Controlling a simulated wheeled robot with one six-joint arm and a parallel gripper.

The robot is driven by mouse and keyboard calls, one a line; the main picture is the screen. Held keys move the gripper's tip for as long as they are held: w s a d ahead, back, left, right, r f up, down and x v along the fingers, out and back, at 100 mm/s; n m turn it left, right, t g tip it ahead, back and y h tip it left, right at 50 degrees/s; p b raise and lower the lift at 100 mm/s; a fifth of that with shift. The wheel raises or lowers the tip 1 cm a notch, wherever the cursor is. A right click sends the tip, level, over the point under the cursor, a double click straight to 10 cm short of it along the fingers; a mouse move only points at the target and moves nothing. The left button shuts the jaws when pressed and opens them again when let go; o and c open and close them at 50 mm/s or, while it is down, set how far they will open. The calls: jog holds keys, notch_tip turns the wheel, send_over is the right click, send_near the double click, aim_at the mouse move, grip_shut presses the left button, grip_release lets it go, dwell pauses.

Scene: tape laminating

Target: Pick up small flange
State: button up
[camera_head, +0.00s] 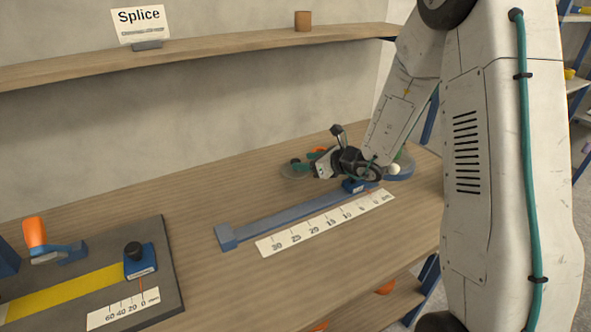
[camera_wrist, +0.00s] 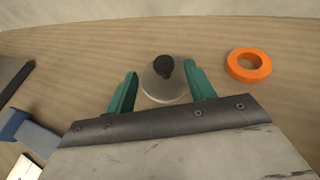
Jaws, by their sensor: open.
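A pale, round, disc-like piece with a dark knob (camera_wrist: 162,86) lies between my gripper's fingers in the wrist view; it looks like the small flange, but I cannot be sure. In the head view its pale rim (camera_head: 288,173) shows at the back of the bench. My gripper (camera_wrist: 160,68) is open, with one teal finger on each side of the piece. I cannot tell whether the fingers touch it. In the head view my gripper (camera_head: 308,164) is low over the bench, partly hiding the piece.
An orange ring (camera_wrist: 232,68) lies to the right of my gripper in the wrist view. A blue rail (camera_head: 285,212) with a white scale (camera_head: 322,225) lies on the wooden bench (camera_head: 215,277). A dark splicing board (camera_head: 172,260) is at left. A shelf (camera_head: 200,59) runs along the wall.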

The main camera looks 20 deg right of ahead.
aim_at(297, 161)
jog(key=x, duration=0.7)
jog(key=shift+w+d+f, duration=0.1)
jog(key=shift+w+f, duration=0.05)
jog(key=shift+w, duration=0.05)
jog(key=shift+c, duration=0.3)
jog(key=c, duration=1.1)
